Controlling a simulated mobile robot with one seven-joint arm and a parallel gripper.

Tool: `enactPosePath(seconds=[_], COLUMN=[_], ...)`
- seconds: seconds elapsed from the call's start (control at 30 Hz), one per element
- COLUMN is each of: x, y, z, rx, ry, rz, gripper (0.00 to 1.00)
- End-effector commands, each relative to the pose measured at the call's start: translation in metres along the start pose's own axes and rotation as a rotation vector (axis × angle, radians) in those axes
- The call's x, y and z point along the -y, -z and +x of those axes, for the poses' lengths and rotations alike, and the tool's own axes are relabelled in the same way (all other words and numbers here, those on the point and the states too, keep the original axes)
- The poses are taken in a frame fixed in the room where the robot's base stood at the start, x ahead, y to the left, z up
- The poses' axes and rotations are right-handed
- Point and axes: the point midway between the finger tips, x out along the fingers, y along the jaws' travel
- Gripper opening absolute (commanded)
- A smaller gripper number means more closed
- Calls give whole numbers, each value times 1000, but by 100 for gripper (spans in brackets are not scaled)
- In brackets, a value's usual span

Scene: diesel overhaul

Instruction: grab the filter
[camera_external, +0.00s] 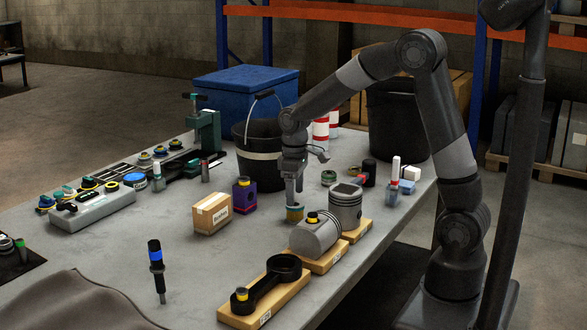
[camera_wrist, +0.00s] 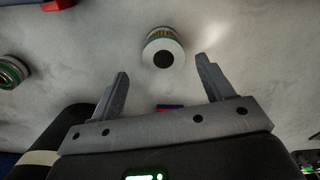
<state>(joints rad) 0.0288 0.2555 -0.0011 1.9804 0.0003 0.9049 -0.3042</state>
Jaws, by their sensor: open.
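The filter is a short round piece with a pale top, a dark centre hole and a yellow and teal side; in the wrist view the filter (camera_wrist: 163,50) lies on the worktop just beyond my fingertips, about midway between them sideways. In the external view the filter (camera_external: 295,214) shows as a small orange and teal cylinder right under my gripper (camera_external: 293,200). My gripper also shows in the wrist view (camera_wrist: 162,72), pointing down with its fingers spread and nothing between them. The external view does not show clearly how far the fingertips are above the filter.
A grey piston (camera_external: 345,207) on a wooden block stands close to the right, with another piston (camera_external: 314,236) lying in front. A black bucket (camera_external: 259,165) is behind.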

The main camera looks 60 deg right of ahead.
Motion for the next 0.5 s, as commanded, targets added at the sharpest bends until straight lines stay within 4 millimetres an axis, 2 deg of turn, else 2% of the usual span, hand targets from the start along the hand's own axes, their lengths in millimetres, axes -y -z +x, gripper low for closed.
enactPosePath(seconds=[0.3, 0.5], x=[6, 6], y=[-2, -2], z=[44, 49], rx=[4, 0], ry=[1, 0], rz=[-1, 0], gripper=[74, 74])
